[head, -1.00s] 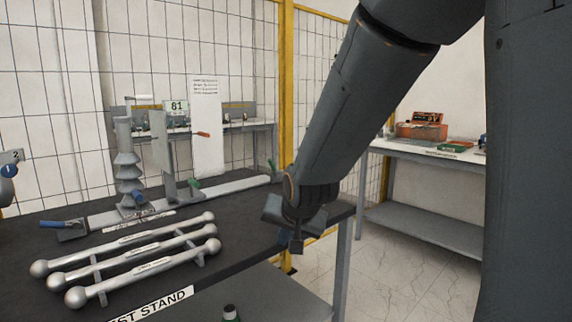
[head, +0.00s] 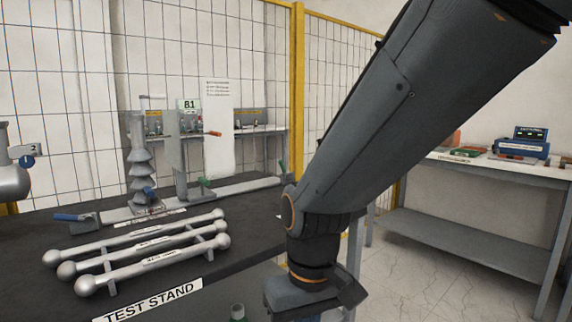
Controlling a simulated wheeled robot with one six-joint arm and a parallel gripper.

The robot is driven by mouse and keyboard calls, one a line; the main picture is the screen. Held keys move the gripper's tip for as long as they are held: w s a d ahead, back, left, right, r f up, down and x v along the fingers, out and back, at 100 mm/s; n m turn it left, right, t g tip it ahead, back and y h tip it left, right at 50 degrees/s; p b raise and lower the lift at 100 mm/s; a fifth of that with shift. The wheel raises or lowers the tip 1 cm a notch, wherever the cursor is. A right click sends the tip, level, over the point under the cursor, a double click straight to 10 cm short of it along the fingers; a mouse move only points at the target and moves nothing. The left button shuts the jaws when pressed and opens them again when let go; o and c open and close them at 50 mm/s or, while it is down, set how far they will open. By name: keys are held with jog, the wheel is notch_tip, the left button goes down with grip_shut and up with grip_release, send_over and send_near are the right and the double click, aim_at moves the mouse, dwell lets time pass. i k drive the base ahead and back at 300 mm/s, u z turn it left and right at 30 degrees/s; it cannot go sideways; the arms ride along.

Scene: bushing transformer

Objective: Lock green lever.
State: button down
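Two green levers show on the test stand. One green lever (head: 204,182) is at the foot of the upright grey plate (head: 180,155). The other green lever (head: 282,169) stands at the right end of the pale rail (head: 240,186). I cannot tell which one the task means. The ribbed grey bushing (head: 139,165) stands upright left of the plate. My gripper (head: 308,298) hangs at the bottom of the view, in front of the stand's right side and apart from both levers. Its fingers are not clear, so its opening cannot be told.
Blue levers (head: 68,217) sit at the rail's left end and by the bushing's foot. Several silver bars with ball ends lie on the dark table (head: 250,232). A bench (head: 450,170) with a blue device (head: 525,140) stands right. A yellow post (head: 297,90) rises behind.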

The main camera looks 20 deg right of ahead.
aim_at(287, 176)
jog(key=z, duration=1.55)
jog(key=i, duration=1.5)
jog(key=u, duration=1.9)
